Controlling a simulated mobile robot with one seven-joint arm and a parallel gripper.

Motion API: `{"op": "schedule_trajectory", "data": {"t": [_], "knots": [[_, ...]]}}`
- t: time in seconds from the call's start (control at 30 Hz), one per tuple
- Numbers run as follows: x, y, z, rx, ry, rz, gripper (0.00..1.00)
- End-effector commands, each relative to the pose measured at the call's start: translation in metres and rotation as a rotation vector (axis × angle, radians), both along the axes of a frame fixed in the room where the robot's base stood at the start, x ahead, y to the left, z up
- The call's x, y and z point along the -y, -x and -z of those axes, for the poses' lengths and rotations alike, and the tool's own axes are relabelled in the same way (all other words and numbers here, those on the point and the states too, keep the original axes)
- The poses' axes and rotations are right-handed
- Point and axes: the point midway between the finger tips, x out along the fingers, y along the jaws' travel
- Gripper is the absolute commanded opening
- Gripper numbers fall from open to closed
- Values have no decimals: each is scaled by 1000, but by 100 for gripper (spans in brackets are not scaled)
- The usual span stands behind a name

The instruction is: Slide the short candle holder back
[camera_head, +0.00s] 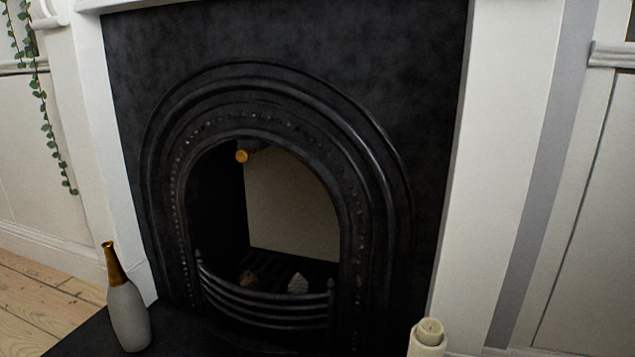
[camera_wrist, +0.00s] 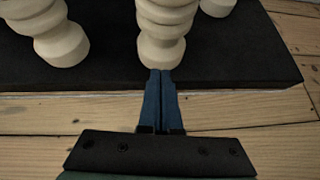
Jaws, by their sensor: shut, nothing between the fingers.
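Cream turned candle holders stand on a black slab in the wrist view: one in the middle (camera_wrist: 165,35), one at the left (camera_wrist: 60,38) and one partly cut off at the top right (camera_wrist: 217,6). Their tops are out of that view, so I cannot tell which is the short one. My gripper (camera_wrist: 160,73) has blue fingers shut together and empty. Its tips are right at the near side of the middle holder's base; I cannot tell whether they touch. In the head view a cream holder top with a candle (camera_head: 428,338) shows at the bottom edge. My gripper is not visible there.
The black slab (camera_wrist: 255,60) ends in a front edge above wooden floorboards (camera_wrist: 40,125). A black arched fireplace (camera_head: 275,85) with a curved grate stands behind. A grey bottle with a gold neck (camera_head: 128,315) stands at the left of the hearth.

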Motion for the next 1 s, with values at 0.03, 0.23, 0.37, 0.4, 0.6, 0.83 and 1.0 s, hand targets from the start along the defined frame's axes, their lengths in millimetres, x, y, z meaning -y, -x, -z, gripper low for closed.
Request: {"op": "schedule_trajectory", "data": {"t": [0.03,0.23,0.37,0.4,0.6,0.83,1.0], "knots": [[0,0,0,0,0,0,0],[-8,19,-1,-3,1,-3,0],[-16,35,-1,-3,2,-2,0],[-18,40,-2,-2,0,-3,0],[-30,66,-1,-2,2,-4,0],[-42,96,-1,-2,1,-3,0],[-50,114,-1,-1,1,-2,0]]}}
